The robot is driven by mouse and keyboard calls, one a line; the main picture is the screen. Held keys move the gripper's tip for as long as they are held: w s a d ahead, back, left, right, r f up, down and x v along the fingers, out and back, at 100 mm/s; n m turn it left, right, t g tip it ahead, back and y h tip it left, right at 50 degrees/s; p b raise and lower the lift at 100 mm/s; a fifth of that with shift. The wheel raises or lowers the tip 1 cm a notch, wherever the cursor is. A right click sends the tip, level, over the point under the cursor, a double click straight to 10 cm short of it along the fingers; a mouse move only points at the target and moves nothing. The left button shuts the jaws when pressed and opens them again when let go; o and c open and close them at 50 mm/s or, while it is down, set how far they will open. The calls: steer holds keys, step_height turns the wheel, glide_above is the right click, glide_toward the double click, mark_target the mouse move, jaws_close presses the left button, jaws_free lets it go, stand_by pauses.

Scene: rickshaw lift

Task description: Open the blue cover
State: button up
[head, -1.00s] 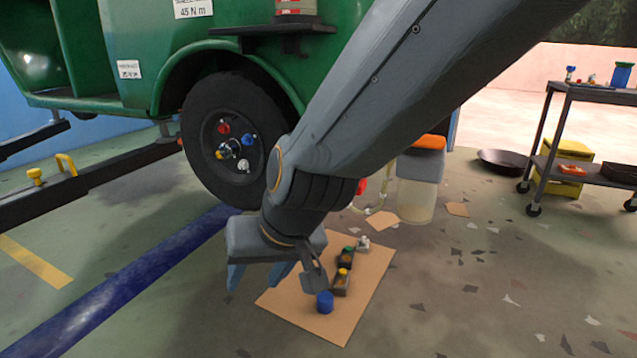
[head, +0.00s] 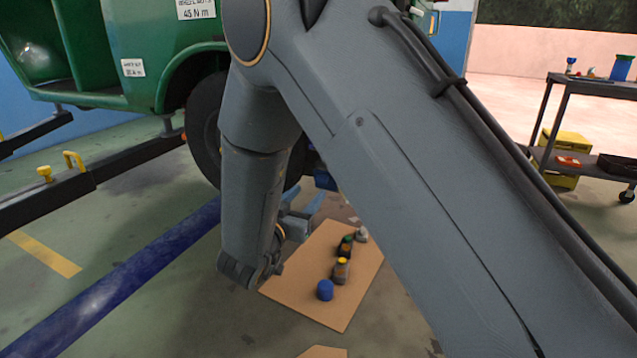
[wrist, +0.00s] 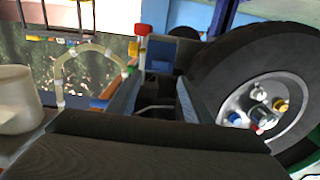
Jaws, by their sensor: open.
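I cannot tell for sure which thing is the blue cover. A small blue round cap or pot (head: 325,290) stands at the near end of a cardboard sheet (head: 305,300) on the floor. A dark blue box-like thing (head: 325,181) shows partly behind my arm. My gripper (head: 303,207) is open, its fingers pointing away above the far left part of the sheet. In the wrist view my gripper (wrist: 156,100) has nothing clearly between its fingers. A red-topped clear tube (wrist: 143,45) stands beyond them.
A black wheel (head: 203,128) of the green vehicle is partly hidden by my arm; its coloured nuts (wrist: 262,110) show in the wrist view. Small bottles (head: 341,270) stand on the cardboard. A cart (head: 590,90) is at right.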

mark_target(321, 181)
steer(key=b+x, duration=0.2)
steer(key=x, duration=0.5)
steer(key=shift+w+d+f, duration=0.1)
steer(key=shift+w, duration=0.05)
